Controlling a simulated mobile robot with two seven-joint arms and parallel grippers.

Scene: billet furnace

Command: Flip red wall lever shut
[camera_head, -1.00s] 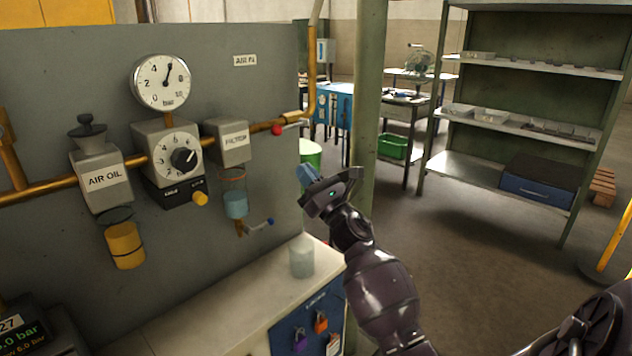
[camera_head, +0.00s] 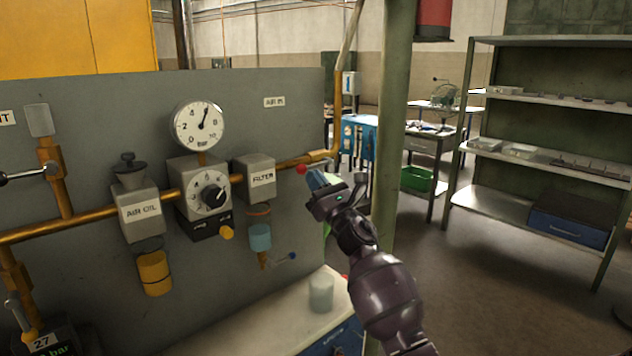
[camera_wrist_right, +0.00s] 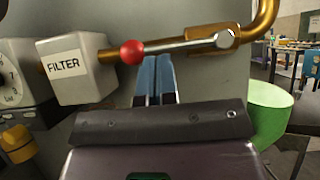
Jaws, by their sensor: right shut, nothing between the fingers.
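The wall lever is a metal rod with a red ball knob (camera_head: 301,169) on the brass pipe at the right end of the grey panel. In the right wrist view the lever rod (camera_wrist_right: 180,44) lies nearly level along the pipe, with its red knob (camera_wrist_right: 132,52) at the left end, by the filter block. My right gripper (camera_head: 316,178) is shut and empty, just beside the knob. In the right wrist view its blue fingertips (camera_wrist_right: 155,66) are together, just below the rod and right of the knob. I cannot tell whether they touch it. My left gripper is not in view.
The filter block (camera_head: 254,178), regulator (camera_head: 199,198) and gauge (camera_head: 199,125) sit left of the lever. A bench with a translucent cup (camera_head: 321,291) stands below. A green post (camera_head: 396,130) rises right of my arm. Open floor lies farther right, before the shelf (camera_head: 510,207).

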